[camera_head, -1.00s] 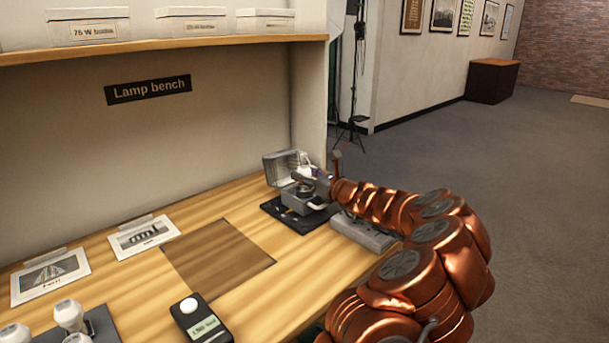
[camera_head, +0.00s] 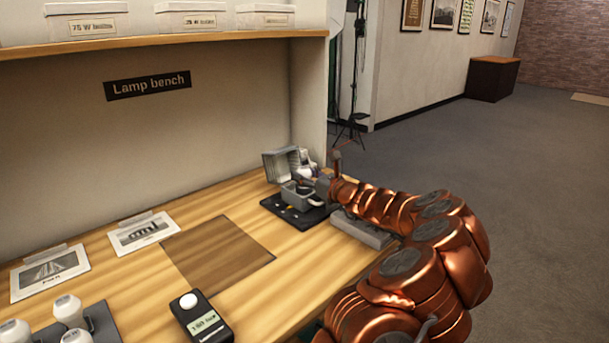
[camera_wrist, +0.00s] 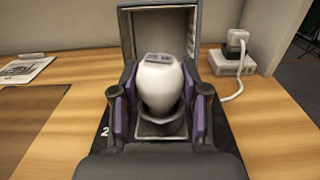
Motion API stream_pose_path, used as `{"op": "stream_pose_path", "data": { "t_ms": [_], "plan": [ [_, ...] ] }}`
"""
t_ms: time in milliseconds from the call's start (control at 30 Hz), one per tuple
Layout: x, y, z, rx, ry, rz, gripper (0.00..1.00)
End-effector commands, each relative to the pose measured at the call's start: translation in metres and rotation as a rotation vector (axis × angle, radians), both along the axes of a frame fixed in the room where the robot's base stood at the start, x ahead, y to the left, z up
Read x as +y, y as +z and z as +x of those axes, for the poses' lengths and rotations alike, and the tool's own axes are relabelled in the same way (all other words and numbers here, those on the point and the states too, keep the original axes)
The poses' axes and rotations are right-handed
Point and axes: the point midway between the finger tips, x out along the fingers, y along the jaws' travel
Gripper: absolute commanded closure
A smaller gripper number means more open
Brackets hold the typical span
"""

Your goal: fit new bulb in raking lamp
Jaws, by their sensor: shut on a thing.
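The raking lamp (camera_head: 297,197) is a small grey housing with its lid raised, on a black mat (camera_head: 285,212) at the bench's right end. The raised lid (camera_wrist: 160,22) stands behind the bulb in the wrist view. My gripper (camera_wrist: 158,106) is shut on a white bulb (camera_wrist: 160,82) with its purple pads on either side. The bulb is upright with a printed mark on top, too small to read surely. Its lower end is inside the dark square opening of the lamp (camera_wrist: 162,128). The socket and bulb base are hidden.
White bulbs (camera_head: 68,311) stand in a dark tray at lower left, next to a light meter (camera_head: 203,320). A grey block (camera_head: 362,231) lies beneath my arm. A white plug and outlet (camera_wrist: 233,58) with a cord stand right of the lamp. The brown bench patch (camera_head: 217,255) is clear.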

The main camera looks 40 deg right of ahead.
Motion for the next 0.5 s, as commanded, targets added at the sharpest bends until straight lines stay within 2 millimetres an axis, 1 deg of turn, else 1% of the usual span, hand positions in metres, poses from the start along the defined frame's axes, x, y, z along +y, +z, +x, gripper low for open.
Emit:
{"op": "stream_pose_path", "data": {
  "t_ms": [100,133,200,233,500],
  "plan": [
    [0.0001,-0.0022,0.0001,0.000,0.000,0.000,0.89],
    [0.0001,-0.0023,0.0001,0.000,0.000,0.000,0.54],
    [0.0001,-0.0019,0.0001,0.000,0.000,0.000,0.47],
    [0.0000,-0.0019,0.0001,0.000,0.000,0.000,0.44],
    [-0.0001,-0.0018,-0.0003,0.000,0.000,0.000,0.44]
  ]
}}
